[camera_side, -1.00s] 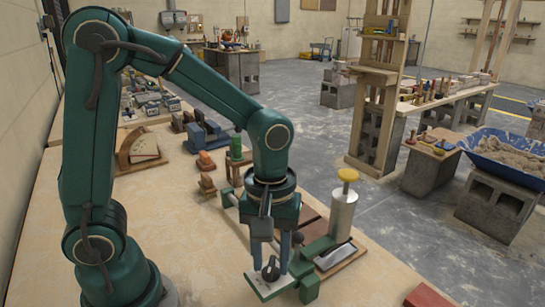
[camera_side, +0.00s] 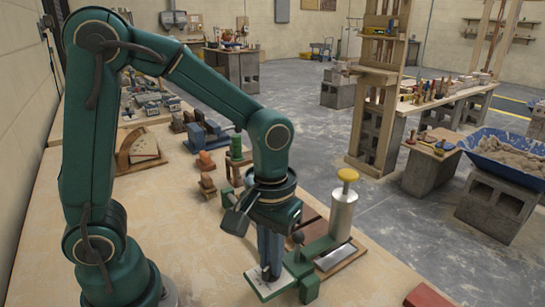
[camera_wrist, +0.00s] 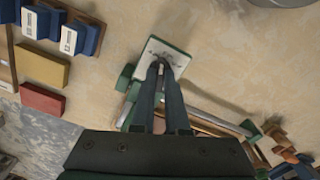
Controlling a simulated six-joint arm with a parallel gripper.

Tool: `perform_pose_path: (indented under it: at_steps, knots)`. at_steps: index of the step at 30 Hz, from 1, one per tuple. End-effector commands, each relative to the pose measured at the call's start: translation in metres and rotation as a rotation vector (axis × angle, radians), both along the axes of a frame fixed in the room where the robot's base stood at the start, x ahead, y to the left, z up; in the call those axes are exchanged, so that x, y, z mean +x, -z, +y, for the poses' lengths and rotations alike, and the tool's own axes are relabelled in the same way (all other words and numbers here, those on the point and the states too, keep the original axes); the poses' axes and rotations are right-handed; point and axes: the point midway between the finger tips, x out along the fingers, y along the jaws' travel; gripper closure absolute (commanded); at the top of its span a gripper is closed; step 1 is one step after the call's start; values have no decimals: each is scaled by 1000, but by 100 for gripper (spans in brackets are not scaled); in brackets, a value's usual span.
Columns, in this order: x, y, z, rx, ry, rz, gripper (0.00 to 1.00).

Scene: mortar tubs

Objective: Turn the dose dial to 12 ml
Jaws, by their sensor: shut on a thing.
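The dose dial has a small white plate (camera_side: 257,285) on a green base, near the front edge of the bench. The plate also shows in the wrist view (camera_wrist: 173,49), with dark marks too small to read. My gripper (camera_side: 268,275) points down at the plate. Its fingers are shut on the dial's dark knob, mostly hidden between the fingertips. In the wrist view my gripper (camera_wrist: 160,66) reaches the middle of the plate. The knob's pointer and its setting cannot be made out.
A metal cylinder with a yellow cap (camera_side: 347,175) stands just right of my gripper on the green frame. A red block (camera_side: 427,296) lies at the front right. Labelled blue blocks, a yellow block (camera_wrist: 41,66) and a red block (camera_wrist: 42,101) sit left in the wrist view.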

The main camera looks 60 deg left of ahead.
Motion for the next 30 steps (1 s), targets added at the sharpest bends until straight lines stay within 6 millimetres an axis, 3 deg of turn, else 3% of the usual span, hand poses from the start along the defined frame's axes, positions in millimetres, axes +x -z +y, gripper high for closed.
perform_pose_path:
  at_steps: [30]
  knots:
    - [-1,0,0,-2,939,5,100]
